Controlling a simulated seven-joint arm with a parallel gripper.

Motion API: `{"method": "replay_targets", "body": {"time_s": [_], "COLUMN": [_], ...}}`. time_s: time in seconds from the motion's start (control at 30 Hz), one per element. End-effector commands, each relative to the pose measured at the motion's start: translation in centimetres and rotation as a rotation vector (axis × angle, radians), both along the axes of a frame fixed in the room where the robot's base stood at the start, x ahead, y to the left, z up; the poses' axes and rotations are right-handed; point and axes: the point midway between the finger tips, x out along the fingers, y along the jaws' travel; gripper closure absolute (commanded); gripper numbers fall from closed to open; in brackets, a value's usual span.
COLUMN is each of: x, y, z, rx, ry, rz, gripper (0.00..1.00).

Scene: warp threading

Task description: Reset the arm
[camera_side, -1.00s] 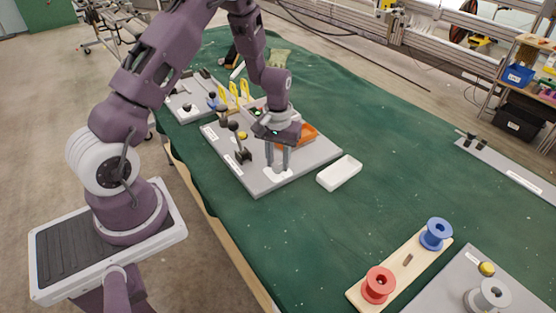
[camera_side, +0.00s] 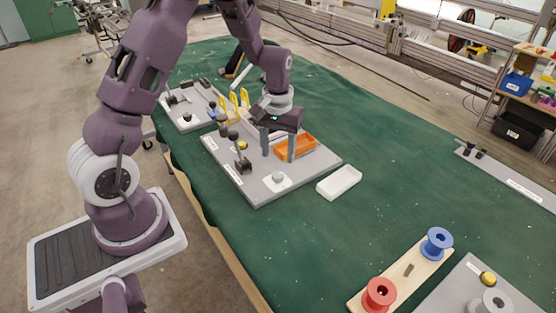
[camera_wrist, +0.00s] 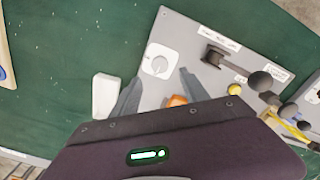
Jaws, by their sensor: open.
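My gripper (camera_side: 278,152) is open and empty above the grey board (camera_side: 262,194), near the orange tray (camera_side: 310,146). In the wrist view my gripper's two fingers (camera_wrist: 160,92) stand apart, with bare board between them. A round knob on a white square (camera_side: 278,180) sits on the board in front of the gripper, apart from it. The knob also shows in the wrist view (camera_wrist: 160,65). The orange tray is mostly hidden in the wrist view.
A white tray (camera_side: 340,182) lies right of the board. A wooden base (camera_side: 408,270) carries a red spool (camera_side: 379,294) and a blue spool (camera_side: 437,243). Black levers (camera_side: 241,160) and yellow upright pieces (camera_side: 234,102) stand left of and behind the gripper. The green cloth to the right has free room.

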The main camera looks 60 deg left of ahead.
Motion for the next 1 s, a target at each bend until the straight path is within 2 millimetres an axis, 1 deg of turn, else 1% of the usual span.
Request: {"method": "replay_targets", "body": {"time_s": [0.2,0.27,0.33,0.37,0.4,0.43,0.47,0.5,0.57,0.6,0.67,0.7,0.8,0.83,0.9,1.0], "x": [0.0,0.0,-0.1,-0.3,-0.9,-1.6,-2.6,-4.1,-6.9,-8.9,-12.1,-14.2,-18.6,-19.6,-21.3,-22.4], "y": [0.0,-0.1,-1.0,-1.6,-2.8,-3.8,-4.8,-6.2,-8.0,-9.1,-10.4,-11.1,-12.1,-12.2,-12.4,-12.5], "z": [0.1,0.5,2.6,4.1,6.7,8.8,10.9,13.5,16.8,18.6,20.6,21.5,22.5,22.6,22.5,22.4], "rx": [0.0,0.0,-0.002,-0.003,-0.004,-0.004,-0.003,0.001,0.012,0.022,0.044,0.06,0.1,0.111,0.131,0.146], "ry": [0.0,-0.006,-0.034,-0.053,-0.088,-0.116,-0.144,-0.183,-0.237,-0.273,-0.324,-0.356,-0.418,-0.432,-0.456,-0.473], "rz": [0.0,-0.004,-0.029,-0.048,-0.084,-0.115,-0.149,-0.2,-0.273,-0.321,-0.392,-0.434,-0.518,-0.537,-0.569,-0.591], "gripper": [0.47,0.47,0.47,0.47,0.47,0.47,0.47,0.47,0.47,0.47,0.47,0.47,0.47,0.47,0.47,0.47]}}
